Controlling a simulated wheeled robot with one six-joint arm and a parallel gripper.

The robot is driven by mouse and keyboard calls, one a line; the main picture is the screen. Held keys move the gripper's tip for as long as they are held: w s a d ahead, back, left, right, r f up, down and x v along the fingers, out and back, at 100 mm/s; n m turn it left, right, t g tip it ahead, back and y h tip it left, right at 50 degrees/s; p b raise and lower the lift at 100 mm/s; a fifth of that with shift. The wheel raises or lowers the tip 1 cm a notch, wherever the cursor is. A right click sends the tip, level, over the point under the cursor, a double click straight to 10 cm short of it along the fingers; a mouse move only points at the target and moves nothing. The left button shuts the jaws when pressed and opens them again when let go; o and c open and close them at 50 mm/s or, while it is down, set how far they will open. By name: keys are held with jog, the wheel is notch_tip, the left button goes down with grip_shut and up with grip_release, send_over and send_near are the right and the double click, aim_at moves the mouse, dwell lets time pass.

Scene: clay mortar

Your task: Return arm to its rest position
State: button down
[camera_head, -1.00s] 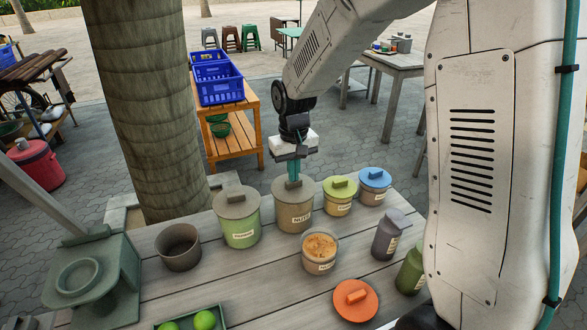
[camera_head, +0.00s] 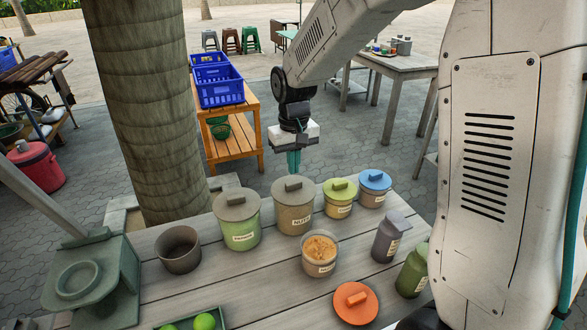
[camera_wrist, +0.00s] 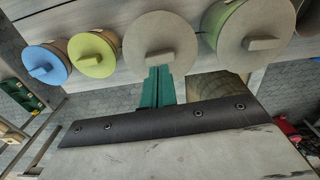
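My gripper (camera_head: 293,161) hangs fingers down just behind and above the lidded jar labelled NUTS (camera_head: 293,212). Its two teal fingers sit together in the wrist view (camera_wrist: 160,86), with nothing between them. They overlap the near edge of the grey-brown NUTS lid (camera_wrist: 161,44) in that view. The lid sits on its jar and its handle is free. My arm reaches from the upper right of the head view, bent down at the wrist.
A green jar (camera_head: 241,232), a yellow-lidded jar (camera_head: 338,203) and a blue-lidded jar (camera_head: 372,191) flank it. An open jar (camera_head: 319,262), orange lid (camera_head: 354,301), bottles (camera_head: 389,240) and empty pot (camera_head: 179,257) stand nearer. A tree trunk (camera_head: 150,110) rises at left.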

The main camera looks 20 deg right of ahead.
jog(key=shift+r, duration=1.9)
jog(key=s+d+r, duration=0.1)
jog(key=s+r, duration=0.1)
jog(key=s, duration=0.8)
jog(key=s+d+r+t, duration=0.1)
jog(key=s+r, duration=0.2)
jog(key=s, duration=0.7)
jog(key=s+d+r, duration=0.1)
jog(key=s+r, duration=0.2)
jog(key=s, duration=0.7)
jog(key=shift+r+m, duration=0.2)
jog(key=shift+m, duration=0.1)
